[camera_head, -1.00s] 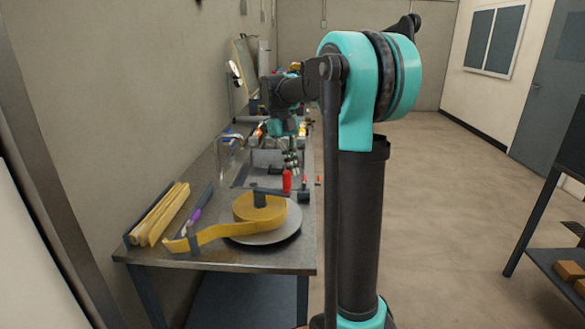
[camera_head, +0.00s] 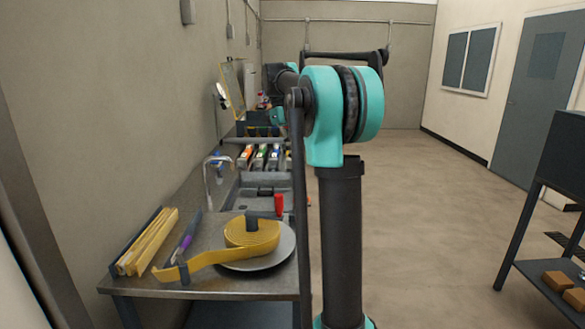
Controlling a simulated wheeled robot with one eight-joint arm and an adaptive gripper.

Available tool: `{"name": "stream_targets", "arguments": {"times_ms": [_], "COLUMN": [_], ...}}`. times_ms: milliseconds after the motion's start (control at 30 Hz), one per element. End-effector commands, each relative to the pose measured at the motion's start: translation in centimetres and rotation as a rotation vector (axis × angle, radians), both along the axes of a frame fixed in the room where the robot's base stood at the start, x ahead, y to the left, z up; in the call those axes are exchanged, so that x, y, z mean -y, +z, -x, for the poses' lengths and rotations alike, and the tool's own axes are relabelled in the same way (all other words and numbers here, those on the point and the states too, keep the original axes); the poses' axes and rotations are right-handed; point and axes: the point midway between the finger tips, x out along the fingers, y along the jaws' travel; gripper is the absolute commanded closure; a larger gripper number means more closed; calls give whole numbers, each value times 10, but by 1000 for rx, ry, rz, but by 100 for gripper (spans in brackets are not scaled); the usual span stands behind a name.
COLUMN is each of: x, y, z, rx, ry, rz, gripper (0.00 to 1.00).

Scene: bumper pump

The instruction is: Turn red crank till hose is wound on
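The red crank handle (camera_head: 278,204) stands upright at the far right side of the hose reel, with nothing touching it that I can see. The yellow flat hose (camera_head: 252,237) lies coiled around the dark hub on a round grey plate (camera_head: 284,257). A loose length of hose (camera_head: 207,262) runs off to the left, to a small dark post at the bench's front edge. My arm reaches away over the bench behind my own column. My gripper is not visible; only a teal part of the arm shows beyond the sink.
The metal bench (camera_head: 225,287) runs along the left wall. Yellow strips (camera_head: 150,243) and a purple-handled tool (camera_head: 182,244) lie left of the hose. A tap (camera_head: 212,180), a sink and several coloured items stand farther back. The floor at right is open; a dark rack (camera_head: 540,270) stands at far right.

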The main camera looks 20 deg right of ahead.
Motion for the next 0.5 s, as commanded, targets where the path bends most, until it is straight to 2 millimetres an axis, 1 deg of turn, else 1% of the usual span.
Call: {"name": "stream_targets", "arguments": {"times_ms": [33, 167, 267, 300, 333, 500], "x": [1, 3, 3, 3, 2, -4], "y": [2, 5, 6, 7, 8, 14], "z": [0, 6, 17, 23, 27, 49], "rx": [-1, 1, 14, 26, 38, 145], "ry": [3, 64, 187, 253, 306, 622], "rz": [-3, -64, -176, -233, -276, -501], "gripper": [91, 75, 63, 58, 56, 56]}}
